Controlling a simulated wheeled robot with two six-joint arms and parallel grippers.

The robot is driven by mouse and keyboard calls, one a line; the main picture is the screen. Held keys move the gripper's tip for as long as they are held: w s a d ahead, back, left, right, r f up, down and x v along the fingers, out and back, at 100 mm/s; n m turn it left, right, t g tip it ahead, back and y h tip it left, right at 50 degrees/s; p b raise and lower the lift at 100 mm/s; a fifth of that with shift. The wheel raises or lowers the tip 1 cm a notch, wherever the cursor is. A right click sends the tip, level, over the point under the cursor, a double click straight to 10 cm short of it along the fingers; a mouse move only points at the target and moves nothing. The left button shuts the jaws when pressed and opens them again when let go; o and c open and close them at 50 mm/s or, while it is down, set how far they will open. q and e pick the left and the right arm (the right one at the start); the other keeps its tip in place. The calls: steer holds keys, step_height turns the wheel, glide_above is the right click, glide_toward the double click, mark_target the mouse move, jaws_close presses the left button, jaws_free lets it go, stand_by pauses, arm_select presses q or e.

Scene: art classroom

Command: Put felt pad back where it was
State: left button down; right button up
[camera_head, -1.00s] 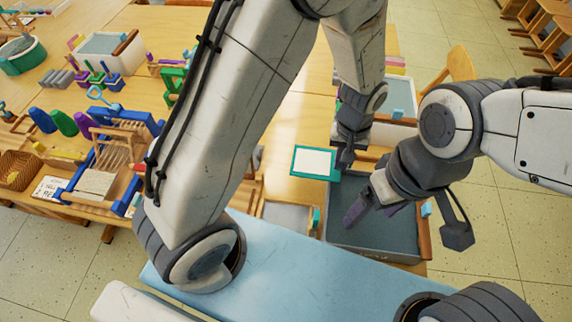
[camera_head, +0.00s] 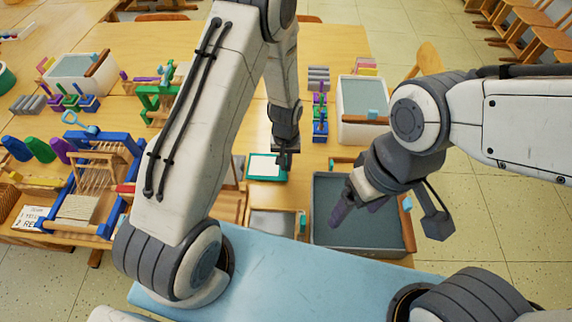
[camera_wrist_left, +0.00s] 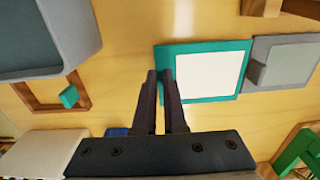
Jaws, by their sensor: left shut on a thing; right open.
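The felt pad (camera_head: 268,170), a flat teal piece with a white rectangle on it, is left of the grey-blue tray in the head view. It also shows in the left wrist view (camera_wrist_left: 210,72). My left gripper (camera_head: 284,155) is shut on the pad's edge on its right side in the head view; the fingers (camera_wrist_left: 160,80) show at that edge. I cannot tell whether the pad touches the table. My right gripper (camera_head: 350,208) is open and empty over the tray.
A grey piece (camera_wrist_left: 285,62) lies beside the pad.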

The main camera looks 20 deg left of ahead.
arm_select(q)
steer(key=shift+f, duration=0.7)
steer(key=shift+f, duration=0.2)
steer(key=c, duration=1)
jaws_free()
steer(key=shift+r, duration=0.1)
